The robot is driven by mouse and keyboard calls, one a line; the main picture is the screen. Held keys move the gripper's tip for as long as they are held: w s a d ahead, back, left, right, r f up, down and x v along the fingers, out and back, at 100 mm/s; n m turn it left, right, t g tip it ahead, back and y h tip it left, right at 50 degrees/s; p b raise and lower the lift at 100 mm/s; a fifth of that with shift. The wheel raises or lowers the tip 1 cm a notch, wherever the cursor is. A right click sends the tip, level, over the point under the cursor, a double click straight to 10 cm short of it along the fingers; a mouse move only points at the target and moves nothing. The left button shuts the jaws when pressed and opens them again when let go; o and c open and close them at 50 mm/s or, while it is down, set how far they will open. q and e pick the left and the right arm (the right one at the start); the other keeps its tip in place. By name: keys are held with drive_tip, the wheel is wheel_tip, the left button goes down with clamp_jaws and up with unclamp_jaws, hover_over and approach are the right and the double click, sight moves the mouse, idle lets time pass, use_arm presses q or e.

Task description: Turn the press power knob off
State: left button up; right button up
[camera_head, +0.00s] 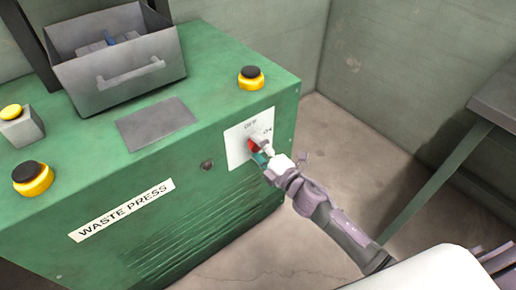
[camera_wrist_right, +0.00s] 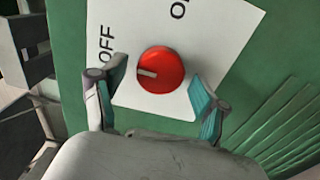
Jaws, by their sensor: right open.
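The red power knob (camera_wrist_right: 165,63) is on a white plate (camera_wrist_right: 132,30) marked OFF and ON. In the right wrist view its pale pointer mark faces left, a little below the OFF lettering. My right gripper (camera_wrist_right: 157,84) is open, with one teal-padded finger on each side of the knob and visible gaps between. In the head view the right gripper (camera_head: 262,156) is at the plate on the green waste press (camera_head: 185,185) and partly covers the knob (camera_head: 253,146). My left gripper is not in view.
The press top holds a grey bin (camera_head: 125,75) with a handle, black-and-yellow buttons (camera_head: 251,78) (camera_head: 32,179), and a grey box with a yellow button (camera_head: 18,125). A dark table (camera_head: 500,95) stands at right. The floor (camera_head: 350,140) between is clear.

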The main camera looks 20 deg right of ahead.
drive_tip(key=v, duration=1.2)
